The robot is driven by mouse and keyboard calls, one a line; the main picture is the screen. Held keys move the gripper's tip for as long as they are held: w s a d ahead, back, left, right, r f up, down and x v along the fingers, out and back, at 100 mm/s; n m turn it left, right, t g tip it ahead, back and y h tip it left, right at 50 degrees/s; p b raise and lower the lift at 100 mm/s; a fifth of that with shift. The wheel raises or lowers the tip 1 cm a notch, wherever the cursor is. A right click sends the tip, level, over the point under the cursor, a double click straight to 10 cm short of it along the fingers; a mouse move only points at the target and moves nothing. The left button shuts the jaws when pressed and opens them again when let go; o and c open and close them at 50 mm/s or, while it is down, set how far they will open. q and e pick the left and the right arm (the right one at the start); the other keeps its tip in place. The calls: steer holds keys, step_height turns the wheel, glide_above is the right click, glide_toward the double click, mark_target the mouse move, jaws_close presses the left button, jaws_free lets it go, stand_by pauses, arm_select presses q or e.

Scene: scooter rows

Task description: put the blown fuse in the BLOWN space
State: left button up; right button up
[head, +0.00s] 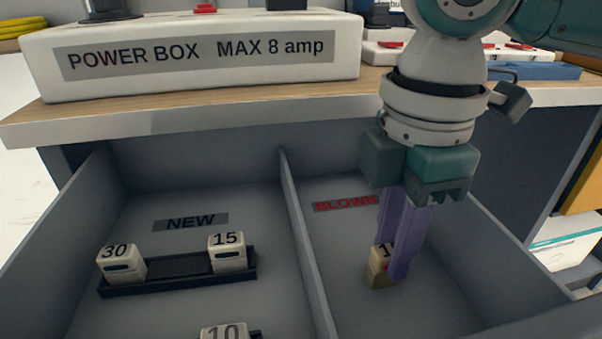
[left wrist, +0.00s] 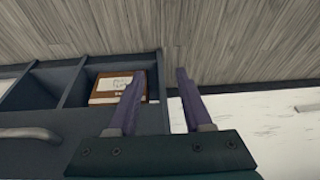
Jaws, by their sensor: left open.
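The fuse (head: 379,268) with a small red mark is in the right compartment, in front of the red BLOWN label (head: 343,204). Its number is partly hidden by a purple finger. My right gripper (head: 391,262) points down into this compartment, with one finger behind the fuse and one in front, shut on it. The fuse's base looks at or very near the compartment floor; I cannot tell whether it touches. My left gripper (left wrist: 160,74) is open and empty in the left wrist view.
A divider (head: 305,245) separates the NEW compartment, where a black holder (head: 178,267) carries fuses marked 30 (head: 122,263) and 15 (head: 228,252). A fuse marked 10 (head: 223,332) is at the bottom edge. The power box (head: 200,60) stands on the bench above.

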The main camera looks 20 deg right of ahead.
steer(key=o, duration=0.4)
steer(key=shift+c, duration=0.2)
steer(key=shift+r, duration=0.1)
step_height(320, 180, up, 12)
steer(key=p, duration=0.6)
steer(key=shift+r, duration=0.15)
